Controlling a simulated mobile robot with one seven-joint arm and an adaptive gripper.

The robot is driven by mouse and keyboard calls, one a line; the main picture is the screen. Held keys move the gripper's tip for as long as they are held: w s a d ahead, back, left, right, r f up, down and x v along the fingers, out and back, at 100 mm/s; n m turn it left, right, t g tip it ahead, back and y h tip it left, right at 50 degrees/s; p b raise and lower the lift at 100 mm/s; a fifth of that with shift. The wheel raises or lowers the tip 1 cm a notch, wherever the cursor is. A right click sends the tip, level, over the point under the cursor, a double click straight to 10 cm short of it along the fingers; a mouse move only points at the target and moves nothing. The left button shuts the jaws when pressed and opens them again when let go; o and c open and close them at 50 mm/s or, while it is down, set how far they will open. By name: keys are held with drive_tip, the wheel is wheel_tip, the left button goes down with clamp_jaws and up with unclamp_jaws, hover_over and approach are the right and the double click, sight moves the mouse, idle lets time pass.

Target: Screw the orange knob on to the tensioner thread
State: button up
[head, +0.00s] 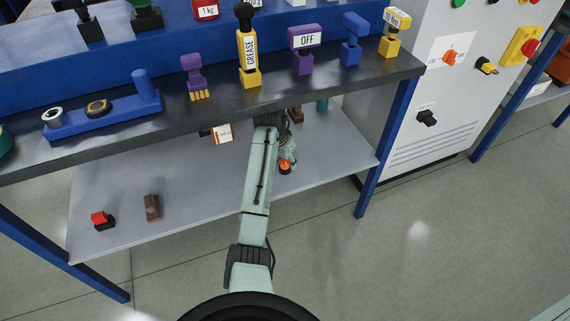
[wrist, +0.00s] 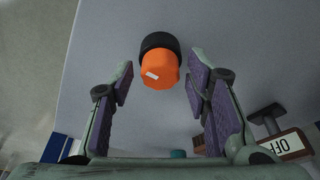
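The orange knob (head: 285,167) is on the grey lower shelf under the bench, beside the end of my arm. In the wrist view the knob (wrist: 160,70) has a faceted orange body, a small pale mark and a black round part behind it. My gripper (wrist: 160,82) is open, with one purple-padded finger on each side of the knob and a gap on both sides. In the head view my gripper (head: 289,150) is small and partly hidden by my arm. I cannot make out the tensioner thread in either view.
A labelled block (wrist: 288,144) reading OFF is right of my gripper in the wrist view. The lower shelf (head: 190,185) also holds a red-and-black piece (head: 102,219) and a brown block (head: 152,207). The dark bench top (head: 130,125) overhangs my gripper. A blue leg (head: 386,150) stands to the right.

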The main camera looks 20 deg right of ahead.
drive_tip(key=c, duration=0.9)
drive_tip(key=shift+c, duration=0.2)
drive_tip(key=shift+r, duration=0.1)
